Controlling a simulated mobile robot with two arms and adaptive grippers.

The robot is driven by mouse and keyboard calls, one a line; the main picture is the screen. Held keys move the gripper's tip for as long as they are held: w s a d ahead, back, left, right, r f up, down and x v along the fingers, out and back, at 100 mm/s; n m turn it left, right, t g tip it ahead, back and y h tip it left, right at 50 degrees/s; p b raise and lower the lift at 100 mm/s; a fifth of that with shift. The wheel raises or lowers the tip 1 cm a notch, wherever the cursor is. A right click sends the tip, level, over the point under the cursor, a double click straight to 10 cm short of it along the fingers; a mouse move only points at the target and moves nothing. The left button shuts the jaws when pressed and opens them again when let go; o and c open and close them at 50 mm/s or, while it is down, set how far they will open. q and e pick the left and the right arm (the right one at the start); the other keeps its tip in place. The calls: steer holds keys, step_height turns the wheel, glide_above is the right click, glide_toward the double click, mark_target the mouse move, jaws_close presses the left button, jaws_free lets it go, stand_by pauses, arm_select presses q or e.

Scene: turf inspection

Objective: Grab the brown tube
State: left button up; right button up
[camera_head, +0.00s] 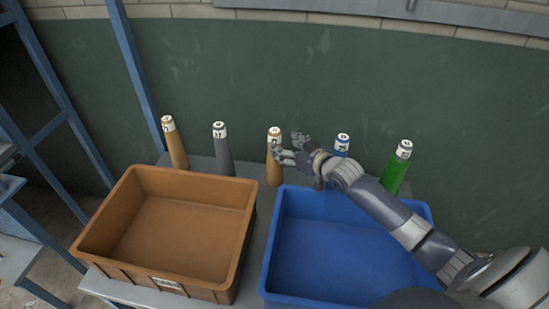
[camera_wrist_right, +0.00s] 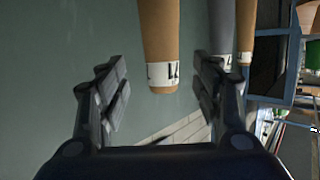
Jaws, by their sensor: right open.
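Two brown tubes with white labelled caps stand upright on the grey table. One brown tube (camera_head: 275,172) is in the middle of the row; the other brown tube (camera_head: 177,147) is at the left end. My right gripper (camera_head: 284,146) is open and empty, close beside the upper part of the middle brown tube. In the right wrist view this brown tube (camera_wrist_right: 160,42) appears between the open fingers (camera_wrist_right: 160,90), its cap toward the palm. I cannot tell whether a finger touches it. My left gripper is out of view.
A grey tube (camera_head: 223,152), a blue-capped tube (camera_head: 342,142) and a green tube (camera_head: 396,170) stand in the same row. An empty brown crate (camera_head: 90,235) and an empty blue crate (camera_head: 268,262) sit in front. A dark green wall (camera_head: 300,70) rises behind.

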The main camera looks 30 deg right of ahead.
mark_target(279, 139)
steer(key=shift+w+a+f+p, duration=0.1)
steer(key=shift+w+a+p, duration=0.1)
steer(key=shift+w, duration=0.7)
steer(key=shift+w+a+p, duration=0.15)
steer(key=shift+w, duration=0.75)
steer(key=shift+w+a+f+p, duration=0.1)
steer(key=shift+w+a+p, duration=0.1)
steer(key=shift+w, duration=0.7)
steer(key=shift+w+f, duration=0.15)
steer(key=shift+w, duration=0.25)
steer(key=shift+c, duration=0.6)
steer(key=c, duration=1)
